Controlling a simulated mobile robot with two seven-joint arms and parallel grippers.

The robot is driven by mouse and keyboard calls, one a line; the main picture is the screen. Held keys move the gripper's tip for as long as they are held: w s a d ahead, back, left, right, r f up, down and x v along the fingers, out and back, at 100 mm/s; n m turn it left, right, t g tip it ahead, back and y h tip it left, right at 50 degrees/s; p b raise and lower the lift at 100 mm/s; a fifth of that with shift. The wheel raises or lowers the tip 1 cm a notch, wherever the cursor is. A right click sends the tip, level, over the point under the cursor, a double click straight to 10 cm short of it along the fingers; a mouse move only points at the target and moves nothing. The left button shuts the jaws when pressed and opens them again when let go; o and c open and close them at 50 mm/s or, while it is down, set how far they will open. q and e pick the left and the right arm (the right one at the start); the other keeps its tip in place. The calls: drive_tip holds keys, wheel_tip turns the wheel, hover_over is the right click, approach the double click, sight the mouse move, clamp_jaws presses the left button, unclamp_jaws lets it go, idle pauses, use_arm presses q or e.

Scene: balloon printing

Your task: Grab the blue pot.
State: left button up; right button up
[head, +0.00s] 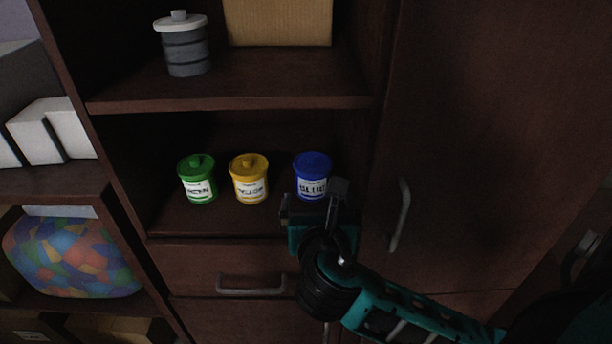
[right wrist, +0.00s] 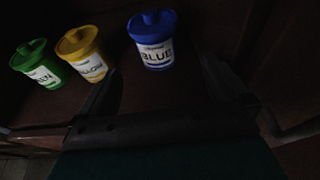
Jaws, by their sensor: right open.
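The blue pot (head: 312,172), with a lid and a white label, stands upright on the middle shelf, to the right of the other pots. It also shows in the right wrist view (right wrist: 153,42), ahead of the fingers and between their lines. My right gripper (head: 318,196) is open and empty, just in front of the blue pot and a little below it in the head view. One finger overlaps the pot's lower right edge in the picture; I cannot tell whether it touches. My left gripper is not in view.
A yellow pot (head: 249,179) and a green pot (head: 197,180) stand left of the blue one on the shelf (head: 215,219). A grey canister (head: 184,48) and a cardboard box (head: 278,22) are above. A closed door with a handle (head: 400,214) is at right.

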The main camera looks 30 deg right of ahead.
sight(313, 186)
drive_tip(key=x, duration=0.4)
drive_tip(key=shift+w+d+f, duration=0.1)
drive_tip(key=shift+w+d, duration=0.05)
drive_tip(key=shift+w, duration=0.15)
drive_tip(key=x, duration=0.5)
drive_tip(key=shift+w+a+f, duration=0.15)
drive_tip(key=shift+w+a, duration=0.1)
drive_tip(key=c, duration=1.2)
